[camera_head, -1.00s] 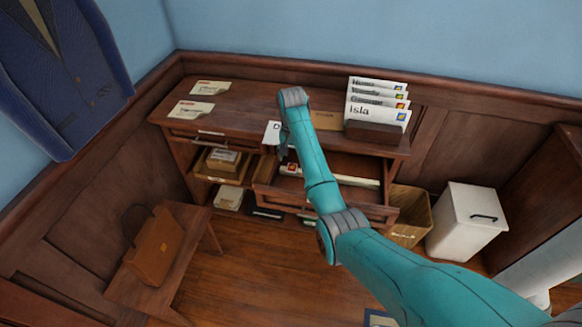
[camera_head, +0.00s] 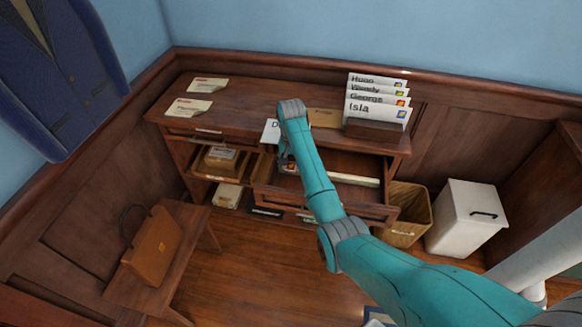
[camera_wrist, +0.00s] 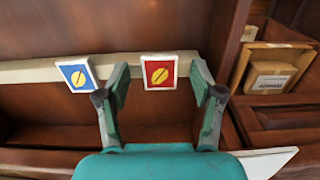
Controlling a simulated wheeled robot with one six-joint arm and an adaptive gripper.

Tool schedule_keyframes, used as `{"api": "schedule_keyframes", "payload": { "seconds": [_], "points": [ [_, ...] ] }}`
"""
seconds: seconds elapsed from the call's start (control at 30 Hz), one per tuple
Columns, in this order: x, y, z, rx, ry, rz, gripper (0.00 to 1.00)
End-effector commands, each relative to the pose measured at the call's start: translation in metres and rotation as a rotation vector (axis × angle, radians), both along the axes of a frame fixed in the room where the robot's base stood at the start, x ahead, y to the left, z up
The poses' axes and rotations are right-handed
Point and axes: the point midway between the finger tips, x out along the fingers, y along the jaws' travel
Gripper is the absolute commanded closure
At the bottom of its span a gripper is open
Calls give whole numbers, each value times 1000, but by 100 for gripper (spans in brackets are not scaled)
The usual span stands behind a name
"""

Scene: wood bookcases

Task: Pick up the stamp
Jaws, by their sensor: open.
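Two stamps show in the wrist view: a red one (camera_wrist: 159,73) and a blue one (camera_wrist: 77,76), each white-edged with a yellow oval mark. They rest at a pale strip (camera_wrist: 30,72) inside the open drawer (camera_head: 345,207). My gripper (camera_wrist: 160,86) is open and empty, with its fingers on either side of the red stamp and no clear contact. The blue stamp is outside, left of the left finger. In the head view, my arm covers part of the drawer, and the stamps are too small and hidden to tell apart.
The desk top (camera_head: 240,105) holds letters and a rack (camera_head: 375,130) of named envelopes. A brown box (camera_wrist: 270,75) sits in a compartment on the right of the wrist view. A wicker bin (camera_head: 405,212) and a white bin (camera_head: 467,218) stand right of the desk.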

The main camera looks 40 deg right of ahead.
Motion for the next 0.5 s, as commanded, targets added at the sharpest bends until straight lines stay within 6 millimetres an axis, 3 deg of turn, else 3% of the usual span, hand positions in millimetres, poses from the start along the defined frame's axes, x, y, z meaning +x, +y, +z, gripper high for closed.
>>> {"api": "schedule_keyframes", "payload": {
  "seconds": [0.37,0.5],
  "points": [
    [0,0,-2,0,0,0,33],
    [0,0,-2,0,0,0,63]
  ]
}}
